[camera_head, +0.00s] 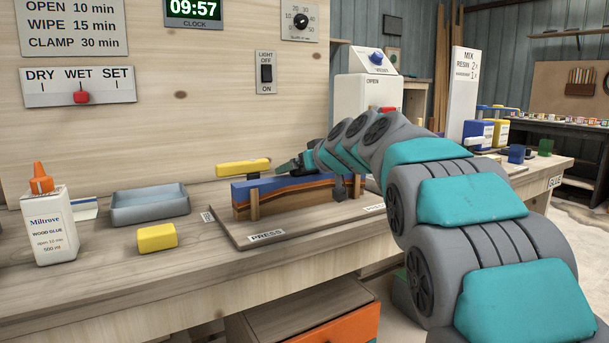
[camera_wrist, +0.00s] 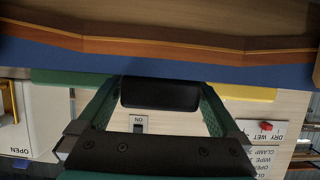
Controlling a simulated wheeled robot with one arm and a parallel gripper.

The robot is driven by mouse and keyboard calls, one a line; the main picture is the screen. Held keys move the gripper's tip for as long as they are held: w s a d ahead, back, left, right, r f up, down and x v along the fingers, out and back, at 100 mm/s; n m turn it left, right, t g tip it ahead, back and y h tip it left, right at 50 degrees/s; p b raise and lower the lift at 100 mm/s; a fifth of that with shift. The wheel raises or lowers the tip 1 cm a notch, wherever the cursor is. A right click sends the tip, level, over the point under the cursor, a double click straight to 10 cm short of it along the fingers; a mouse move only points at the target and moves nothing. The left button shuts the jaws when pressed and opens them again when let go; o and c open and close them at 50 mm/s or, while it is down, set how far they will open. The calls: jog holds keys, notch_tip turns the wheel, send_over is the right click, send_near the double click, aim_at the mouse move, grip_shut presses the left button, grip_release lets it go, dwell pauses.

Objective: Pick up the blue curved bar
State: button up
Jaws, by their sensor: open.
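The blue curved bar (camera_head: 262,185) lies on top of a brown and orange curved wooden stack on the press. In the wrist view the blue bar (camera_wrist: 150,63) runs across the upper part of the picture, with the layered wood above it. My gripper (camera_head: 284,167) is just above the bar's right half in the head view. In the wrist view my gripper (camera_wrist: 160,88) has its green fingers spread apart, with no bar between them. I cannot tell whether a fingertip touches the bar.
The press board (camera_head: 310,232) has wooden posts and a dark knob (camera_head: 339,188). A yellow-handled item (camera_head: 243,168) is close behind the bar. A grey tray (camera_head: 150,207), yellow block (camera_head: 157,237) and glue bottle (camera_head: 48,226) stand to the left. The bench front is largely clear.

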jog(key=shift+w+a+f, duration=0.1)
jog(key=shift+w+a, duration=0.05)
jog(key=shift+w, duration=0.05)
jog(key=c, duration=1.2)
jog(key=shift+c, duration=0.6)
jog(key=shift+r, duration=0.2)
